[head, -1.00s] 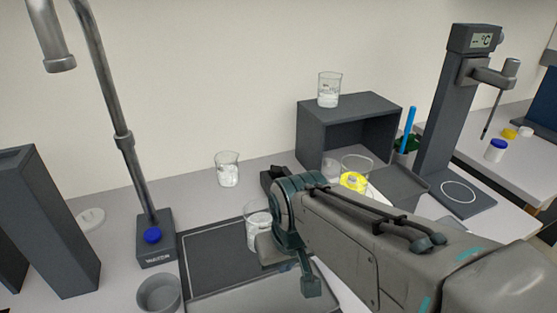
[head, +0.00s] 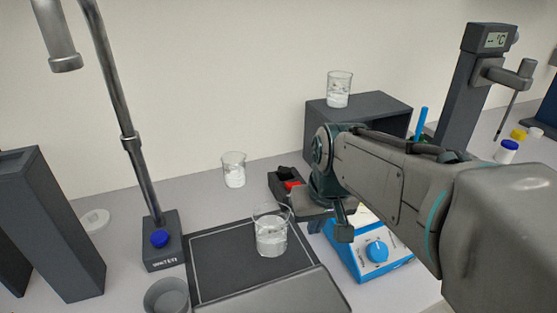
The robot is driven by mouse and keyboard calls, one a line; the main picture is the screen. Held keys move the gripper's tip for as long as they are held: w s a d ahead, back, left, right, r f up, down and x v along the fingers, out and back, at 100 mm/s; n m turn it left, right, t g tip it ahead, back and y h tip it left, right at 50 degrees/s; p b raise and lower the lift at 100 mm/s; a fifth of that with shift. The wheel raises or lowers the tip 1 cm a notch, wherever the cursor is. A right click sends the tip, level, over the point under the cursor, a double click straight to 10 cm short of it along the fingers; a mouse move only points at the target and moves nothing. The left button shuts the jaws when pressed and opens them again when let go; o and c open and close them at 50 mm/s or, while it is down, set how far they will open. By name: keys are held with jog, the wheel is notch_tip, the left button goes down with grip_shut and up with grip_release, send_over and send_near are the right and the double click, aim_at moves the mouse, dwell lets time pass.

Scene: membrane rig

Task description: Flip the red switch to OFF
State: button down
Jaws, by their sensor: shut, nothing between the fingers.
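The red switch (head: 292,185) shows as a small red patch on a dark box (head: 279,179) on the bench, just left of my wrist. Its right part is hidden behind my arm, and I cannot read which position it is in. My gripper (head: 313,213) points down below the wrist, just right of and nearer than the red switch. Its fingertips are mostly hidden; it is shut and holds nothing. I cannot tell whether it touches the box.
A beaker (head: 271,238) stands on the dark mat (head: 217,262) close to my gripper. A blue-and-white device (head: 362,262) with a blue knob sits under my arm. Another beaker (head: 234,170) stands behind. A dark shelf (head: 372,108) stands at the back, with a beaker (head: 338,90) on top.

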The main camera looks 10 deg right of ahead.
notch_tip(320, 180, up, 8)
jog(key=n+y, duration=0.2)
send_over(288, 184)
jog(key=s+d, duration=0.3)
jog(key=d, duration=0.1)
jog(key=shift+s+d+f+b, duration=0.1)
jog(key=shift+s+f+b, duration=0.1)
jog(key=shift+b, duration=0.1)
jog(key=shift+f, duration=0.1)
jog(key=x, duration=1.2)
jog(key=shift+s+a+f, duration=0.2)
jog(key=shift+s+a, duration=0.05)
jog(key=shift+a, duration=0.1)
jog(key=shift+a+f, duration=0.2)
jog(key=shift+f, duration=0.4)
